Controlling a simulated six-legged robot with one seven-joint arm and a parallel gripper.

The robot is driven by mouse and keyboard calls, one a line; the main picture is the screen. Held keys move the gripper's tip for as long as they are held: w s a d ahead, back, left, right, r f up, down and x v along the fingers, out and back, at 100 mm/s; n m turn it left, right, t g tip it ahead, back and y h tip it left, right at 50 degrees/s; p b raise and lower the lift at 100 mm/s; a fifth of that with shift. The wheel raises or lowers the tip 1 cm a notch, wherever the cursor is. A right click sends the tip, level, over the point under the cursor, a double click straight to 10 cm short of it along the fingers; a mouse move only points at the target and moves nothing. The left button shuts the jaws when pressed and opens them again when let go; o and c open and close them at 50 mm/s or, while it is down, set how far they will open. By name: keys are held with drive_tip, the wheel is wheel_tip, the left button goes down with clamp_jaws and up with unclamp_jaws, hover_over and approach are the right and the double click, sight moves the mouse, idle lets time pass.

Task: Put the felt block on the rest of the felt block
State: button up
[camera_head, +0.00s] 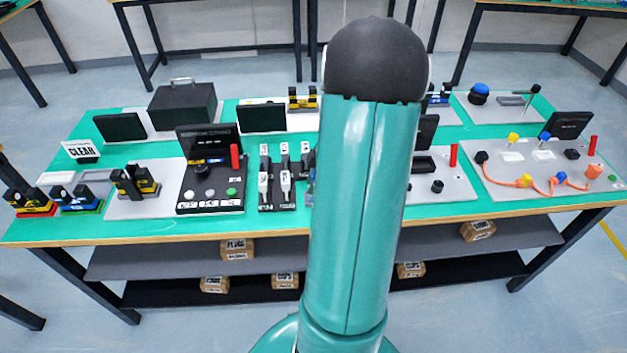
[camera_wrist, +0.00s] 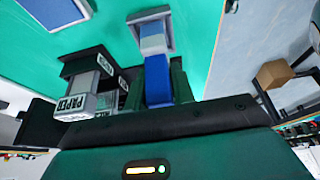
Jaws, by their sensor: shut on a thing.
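In the wrist view, my gripper (camera_wrist: 158,82) is shut on a blue block (camera_wrist: 157,80) with a paler grey-blue end, which I take to be the felt block. Its far end overlaps a grey squarish plate (camera_wrist: 139,22) in the picture; I cannot tell whether they touch or are one piece. Left of it is a grey piece labelled PAPER (camera_wrist: 72,104) in a black holder. In the head view, a black rack (camera_head: 276,208) with several white-labelled pieces stands left of my arm. My arm hides the gripper there. I cannot make out which place is the felt block's rest.
The green table (camera_head: 120,225) carries a black button panel (camera_head: 212,205) left of the rack and a grey board with coloured plugs (camera_head: 520,188) at right. Black screens (camera_head: 262,118) stand behind. Boxes (camera_head: 236,249) lie on the shelf below. Little surface is free near the rack.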

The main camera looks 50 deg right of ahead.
drive_tip(key=o, duration=0.9)
drive_tip(key=shift+f, duration=0.1)
drive_tip(key=v, duration=1.2)
drive_tip(key=shift+r, duration=0.2)
drive_tip(key=shift+w+a, duration=0.1)
drive_tip(key=w+a+r+m+h, duration=0.1)
drive_tip(key=w+a+r+m, duration=0.2)
drive_tip(key=a, duration=0.7)
drive_tip(key=w+a+r+h, duration=0.1)
drive_tip(key=w+a+r, duration=0.3)
drive_tip(key=a, duration=0.6)
drive_tip(key=s+a+r+m, duration=0.1)
drive_tip(key=s+a, duration=0.1)
drive_tip(key=a, duration=0.4)
drive_tip(key=s+a+r+m+t, duration=0.1)
drive_tip(key=s+a+r+m, duration=0.1)
drive_tip(key=a, duration=0.4)
drive_tip(key=s+a+r+m+t+h, duration=0.1)
drive_tip(key=s+a+m, duration=0.1)
drive_tip(key=a, duration=0.4)
drive_tip(key=shift+s+a+r, duration=0.2)
drive_tip(key=shift+s+r, duration=0.05)
drive_tip(key=shift+s, duration=0.2)
